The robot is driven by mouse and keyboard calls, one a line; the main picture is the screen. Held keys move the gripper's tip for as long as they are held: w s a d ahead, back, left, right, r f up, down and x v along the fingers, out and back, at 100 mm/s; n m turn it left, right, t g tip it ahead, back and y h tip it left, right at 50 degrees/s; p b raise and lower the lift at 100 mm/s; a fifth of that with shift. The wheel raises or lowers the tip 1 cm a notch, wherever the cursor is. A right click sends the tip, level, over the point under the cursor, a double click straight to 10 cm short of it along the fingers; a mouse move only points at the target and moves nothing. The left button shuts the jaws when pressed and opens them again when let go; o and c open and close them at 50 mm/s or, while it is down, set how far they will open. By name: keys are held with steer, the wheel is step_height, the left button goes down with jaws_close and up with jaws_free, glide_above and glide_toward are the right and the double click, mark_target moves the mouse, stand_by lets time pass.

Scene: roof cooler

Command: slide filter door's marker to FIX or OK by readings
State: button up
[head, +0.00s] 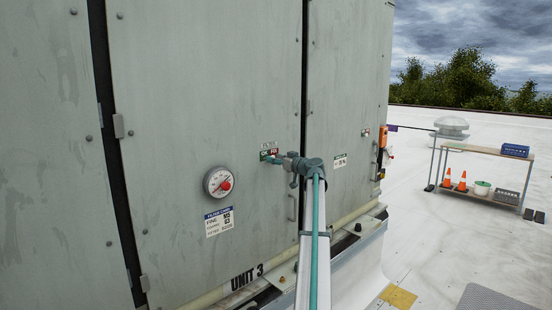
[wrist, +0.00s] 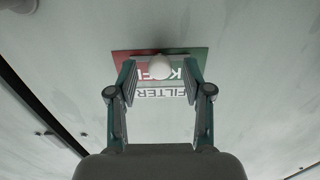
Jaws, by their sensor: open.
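The marker's sign plate (wrist: 200,62) is on the grey filter door (head: 210,110), upside down in the wrist view, with a red FIX side at left and a green OK side at right. In the head view the small plate (head: 264,154) shows green at left and red at right. In the head view my gripper (head: 272,160) covers the knob.
A round gauge (head: 218,181) with a red spot is on the door; its reading is too small to tell. A label with a blue header (head: 219,221) is below it. Door handles (head: 291,207) and hinges stick out. A cart (head: 480,152) stands far right.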

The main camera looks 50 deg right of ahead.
jaws_close()
stand_by(0.3)
steer(key=shift+d, duration=0.1)
steer(key=d+b, duration=0.1)
steer(key=b, duration=0.1)
steer(key=d+b, duration=0.1)
steer(key=b, duration=0.1)
steer(key=shift+s+d+r, duration=0.1)
steer(key=shift+s+d, duration=0.1)
steer(key=shift+d, duration=0.1)
jaws_free()
steer(key=shift+d, duration=0.15)
steer(key=shift+s, duration=0.1)
